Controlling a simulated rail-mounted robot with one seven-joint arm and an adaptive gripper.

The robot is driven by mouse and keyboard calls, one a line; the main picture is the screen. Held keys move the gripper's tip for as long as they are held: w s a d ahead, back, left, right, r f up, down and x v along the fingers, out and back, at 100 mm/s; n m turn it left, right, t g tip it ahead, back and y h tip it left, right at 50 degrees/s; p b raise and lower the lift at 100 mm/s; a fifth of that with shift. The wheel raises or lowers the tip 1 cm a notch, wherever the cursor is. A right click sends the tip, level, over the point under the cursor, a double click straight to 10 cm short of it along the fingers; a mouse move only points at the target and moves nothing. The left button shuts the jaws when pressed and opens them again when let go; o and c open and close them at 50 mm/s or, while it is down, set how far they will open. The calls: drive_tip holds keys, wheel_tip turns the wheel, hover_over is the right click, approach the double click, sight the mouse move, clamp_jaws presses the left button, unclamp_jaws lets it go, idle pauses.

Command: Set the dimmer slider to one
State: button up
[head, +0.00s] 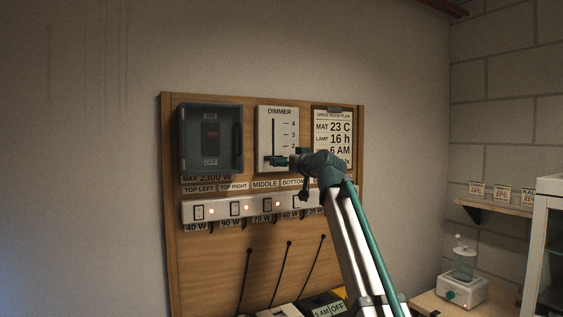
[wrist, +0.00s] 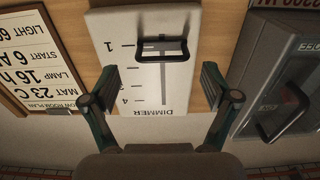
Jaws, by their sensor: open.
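The dimmer (head: 277,118) is a pale plate on the wooden board, with a vertical slot and scale marks; 4, 3 and 2 show in the head view. In the wrist view the dimmer plate (wrist: 110,25) appears upside down. Its dark U-shaped slider handle (wrist: 162,40) stands about level with the 1 mark. My gripper (head: 278,160) is in front of the plate's lower part, hiding the 1 there. In the wrist view my gripper (wrist: 161,84) is open and empty. Its fingers are spread on either side of the slot, apart from the handle.
A grey breaker box (head: 188,137) with a handle is left of the dimmer. A grow room plan card (head: 322,127) hangs to its right. A strip of lit switches (head: 223,210) runs below. My arm crosses in front of the board's right side.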

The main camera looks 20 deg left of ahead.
drive_tip(key=v, duration=0.7)
